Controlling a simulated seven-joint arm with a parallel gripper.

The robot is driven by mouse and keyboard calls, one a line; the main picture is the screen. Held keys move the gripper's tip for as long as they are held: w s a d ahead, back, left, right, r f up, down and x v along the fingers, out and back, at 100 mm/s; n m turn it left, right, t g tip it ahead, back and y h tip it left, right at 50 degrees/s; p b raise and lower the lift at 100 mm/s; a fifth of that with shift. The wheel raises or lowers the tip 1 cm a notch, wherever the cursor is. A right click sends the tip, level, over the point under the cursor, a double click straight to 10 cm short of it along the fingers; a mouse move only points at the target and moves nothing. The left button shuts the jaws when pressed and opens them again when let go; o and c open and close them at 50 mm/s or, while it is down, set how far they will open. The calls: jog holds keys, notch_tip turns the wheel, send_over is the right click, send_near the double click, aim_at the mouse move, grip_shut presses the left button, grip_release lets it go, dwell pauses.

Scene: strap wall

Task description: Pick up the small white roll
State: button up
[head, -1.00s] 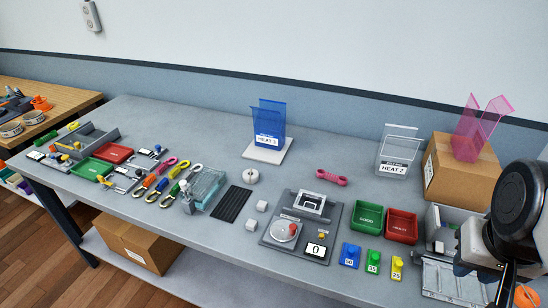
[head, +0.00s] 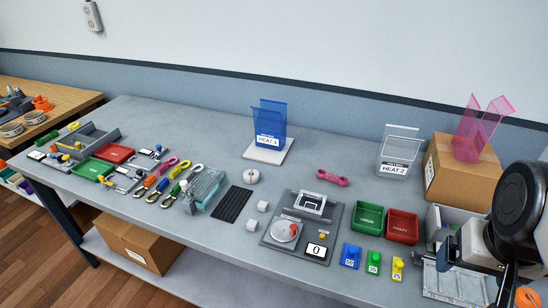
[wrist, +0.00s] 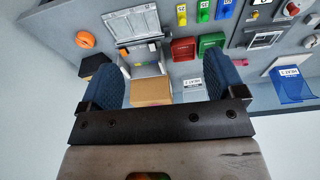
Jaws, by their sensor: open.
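The small white roll (head: 251,177) lies on the grey table in the head view, in front of the blue holder marked HEAT 1. Nothing touches it. I cannot make it out in the wrist view. My gripper (wrist: 163,82) is open and empty in the wrist view, its two blue fingers spread wide. In the head view my arm is at the far right edge, with a bluish finger showing over the grey bin. The gripper is far to the right of the roll.
Two white blocks (head: 256,215) lie near the roll, beside a black ribbed mat (head: 232,204). A grey scale station (head: 275,240), green bin (head: 367,217), red bin (head: 402,226) and cardboard box (head: 462,175) stand between or near.

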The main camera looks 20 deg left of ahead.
jog(key=w+a+n+g, duration=0.1)
jog(key=w+a+n, duration=0.5)
jog(key=w+a, duration=0.6)
jog(key=w+a+n, duration=0.6)
jog(key=w+a, duration=0.3)
jog(key=w, duration=0.5)
jog(key=w+a+f+n, duration=0.3)
jog(key=a+f, duration=0.3)
jog(key=a, duration=0.5)
jog(key=w+a+f+n+g, duration=0.1)
jog(key=w+a+f+n, duration=0.2)
jog(key=a, duration=0.8)
jog(key=w+a+f+n, duration=0.3)
jog(key=a+f+n, duration=0.1)
jog(key=a+f, duration=0.4)
jog(key=shift+a+f+g, duration=0.15)
jog(key=shift+a, duration=0.55)
jog(key=shift+a+f+g, duration=0.15)
jog(key=shift+a, duration=0.55)
jog(key=shift+a+f, duration=0.15)
jog(key=shift+a, duration=0.1)
